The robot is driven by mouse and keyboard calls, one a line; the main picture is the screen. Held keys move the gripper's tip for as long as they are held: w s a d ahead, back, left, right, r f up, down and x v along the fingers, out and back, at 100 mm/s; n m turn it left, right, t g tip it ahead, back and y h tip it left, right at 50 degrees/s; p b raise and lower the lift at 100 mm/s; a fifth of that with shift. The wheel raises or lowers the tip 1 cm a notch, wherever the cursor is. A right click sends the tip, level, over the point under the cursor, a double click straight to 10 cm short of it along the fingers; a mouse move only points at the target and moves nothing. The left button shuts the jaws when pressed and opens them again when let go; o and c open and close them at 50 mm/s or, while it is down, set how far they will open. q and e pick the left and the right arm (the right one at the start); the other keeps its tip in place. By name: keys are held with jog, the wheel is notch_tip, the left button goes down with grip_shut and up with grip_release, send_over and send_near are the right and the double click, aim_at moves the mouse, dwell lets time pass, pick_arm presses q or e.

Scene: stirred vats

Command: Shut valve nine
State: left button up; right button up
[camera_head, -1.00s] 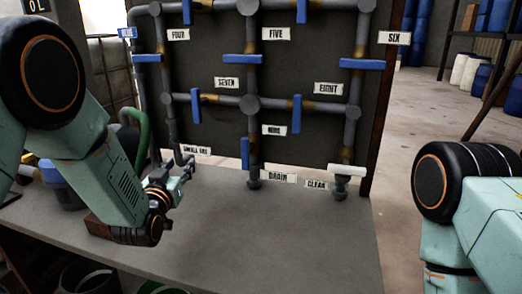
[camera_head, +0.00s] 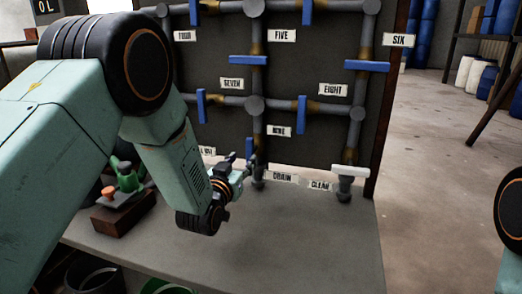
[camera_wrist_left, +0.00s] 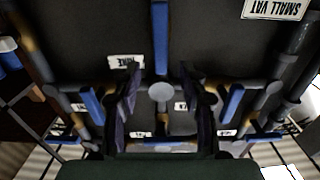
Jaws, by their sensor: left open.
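The NINE label (camera_head: 279,131) sits right of the lower middle pipe. The blue handle of valve nine (camera_head: 249,147) stands upright, along that pipe. Its lower part is hidden behind my left gripper (camera_head: 246,165) in the head view. The left gripper is open and empty, low in front of the pipe above the bench. In the left wrist view, which is upside down, the two fingers (camera_wrist_left: 159,97) are spread apart. The blue handle (camera_wrist_left: 160,25) is at the top there, beside the NINE label (camera_wrist_left: 126,61), with no contact visible. My right gripper is out of view.
Blue handles for seven (camera_head: 201,105) and eight (camera_head: 295,108) are nearby. A brown block (camera_head: 123,212) with a green and orange object is on the left. The bench (camera_head: 310,240) is clear in front.

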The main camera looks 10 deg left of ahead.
aim_at(249, 151)
pick_arm(q)
jog(key=w+b, duration=0.1)
jog(key=w, duration=0.5)
jog(key=shift+w+f+b, duration=0.15)
jog(key=shift+b, duration=0.2)
jog(key=shift+w+d, duration=0.1)
jog(key=shift+w, duration=0.7)
jog(key=shift+c, duration=0.3)
grip_shut()
